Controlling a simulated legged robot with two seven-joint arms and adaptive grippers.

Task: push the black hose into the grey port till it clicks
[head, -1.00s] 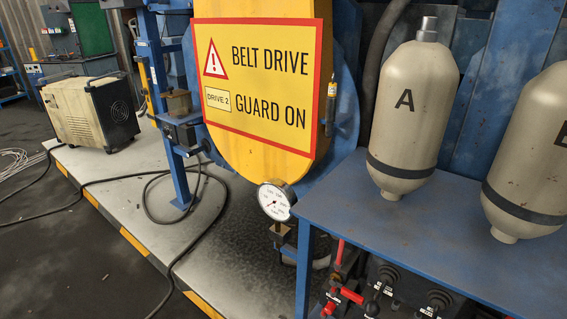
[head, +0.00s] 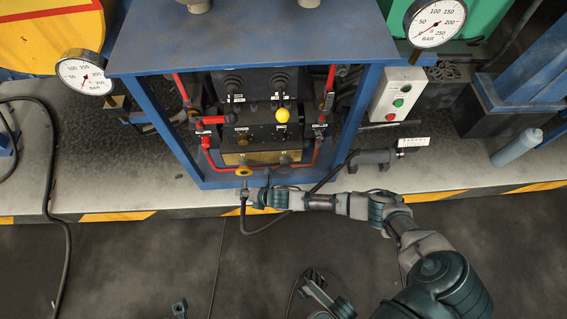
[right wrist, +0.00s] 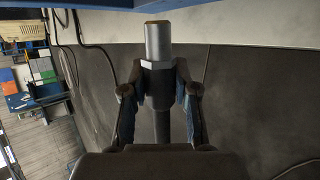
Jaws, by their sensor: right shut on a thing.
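My right gripper (head: 254,197) is in front of the blue frame, shut on the end fitting of the black hose (head: 262,228). In the right wrist view the fitting (right wrist: 157,55) is a grey cylinder with a bright tip, held upright between both fingers (right wrist: 157,92). The hose hangs below the gripper and loops up to the right. A grey fitting (head: 284,159), perhaps the grey port, is on the lower panel to the right.
The blue frame (head: 374,120) surrounds a black valve panel (head: 262,135) with red pipes and a yellow knob (head: 283,115). Dial gauges (head: 85,78) stand at both sides. A grey cylinder (head: 375,157) lies right of the frame. The floor in front is mostly clear.

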